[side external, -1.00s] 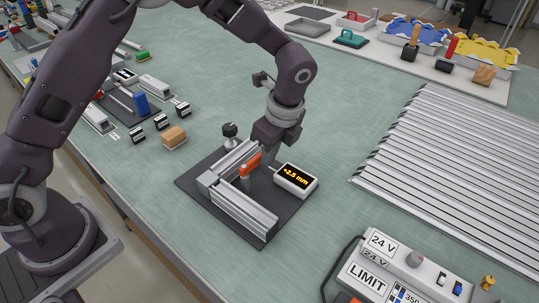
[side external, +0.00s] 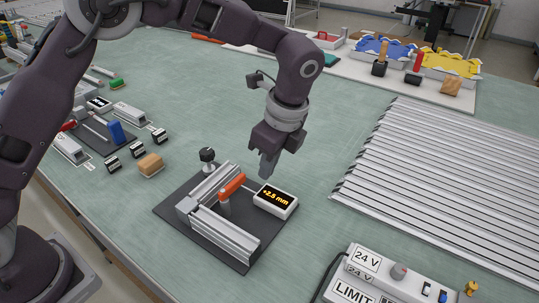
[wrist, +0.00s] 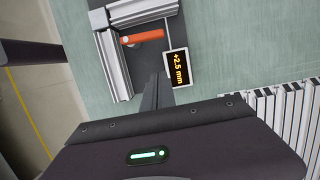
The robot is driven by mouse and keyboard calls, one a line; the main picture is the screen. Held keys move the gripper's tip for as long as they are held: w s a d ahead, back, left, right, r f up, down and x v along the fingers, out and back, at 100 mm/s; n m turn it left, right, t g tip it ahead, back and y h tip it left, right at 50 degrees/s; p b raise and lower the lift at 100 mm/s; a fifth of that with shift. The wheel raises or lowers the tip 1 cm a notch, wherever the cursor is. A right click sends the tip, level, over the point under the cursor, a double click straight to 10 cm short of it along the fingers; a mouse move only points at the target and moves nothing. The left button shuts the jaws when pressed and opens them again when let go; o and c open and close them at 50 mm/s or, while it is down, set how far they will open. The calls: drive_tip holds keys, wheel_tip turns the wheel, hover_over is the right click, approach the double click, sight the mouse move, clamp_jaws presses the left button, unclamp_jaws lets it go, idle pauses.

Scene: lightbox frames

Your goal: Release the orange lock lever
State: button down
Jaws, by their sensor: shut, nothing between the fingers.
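The orange lock lever (side external: 231,186) stands on a post between two aluminium profiles (side external: 228,228) on a black plate (side external: 178,222). Its handle slants up to the right in the side view. In the wrist view the lever (wrist: 141,38) lies nearly level across the corner of the profiles. A white readout box (side external: 275,201) right of the lever reads +2.5 mm; it also shows in the wrist view (wrist: 179,67). My gripper (side external: 265,172) is shut and empty, pointing down above the readout's side of the plate, apart from the lever. Its fingers (wrist: 157,78) show in the wrist view.
A black knob (side external: 207,155) stands at the plate's back left. A tan block (side external: 151,165) and small black-and-white blocks lie to the left. A ribbed aluminium panel (side external: 440,165) fills the right. A control box (side external: 375,275) is at the front right.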

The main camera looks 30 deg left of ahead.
drive_tip(key=shift+v, duration=1.75)
drive_tip(key=s+a+r+n+t+h, duration=0.2)
drive_tip(key=s+a+r+n, duration=0.7)
drive_tip(key=r, duration=0.3)
drive_tip(key=s+a+f+n+t, duration=0.1)
drive_tip(key=s+n, duration=0.3)
drive_tip(key=s, duration=0.4)
drive_tip(key=s+a+f+n+t, duration=0.1)
drive_tip(key=s+a+n, duration=0.3)
drive_tip(key=s, duration=0.5)
drive_tip(key=shift+a+n+t+h, duration=0.15)
drive_tip(key=shift+n+t+h, duration=0.25)
drive_tip(key=shift+t, duration=0.4)
